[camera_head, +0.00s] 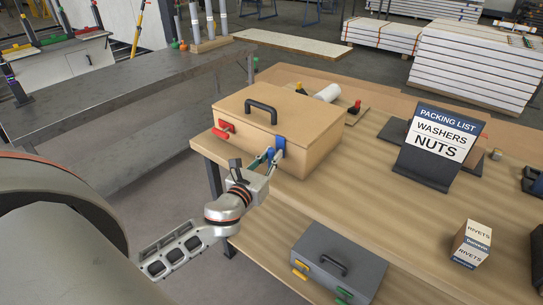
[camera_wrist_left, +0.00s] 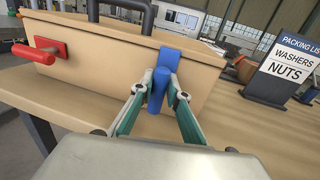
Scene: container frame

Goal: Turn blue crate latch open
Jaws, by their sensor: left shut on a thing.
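The tan crate (camera_head: 301,134) with a dark top handle stands on the wooden table. Its blue latch (camera_head: 280,143) is on the right part of the front face; a red latch (camera_head: 222,128) is on the left part. My left gripper (camera_head: 269,157) is at the blue latch. In the left wrist view the fingers of the left gripper (camera_wrist_left: 156,98) are closed around the blue latch handle (camera_wrist_left: 157,90), which points down and toward me. The red latch (camera_wrist_left: 40,51) sticks out sideways in that view. My right gripper is not in view.
A packing list sign (camera_head: 437,140) and a rivets box (camera_head: 470,244) stand on the table to the right. The tabletop between crate and sign is clear.

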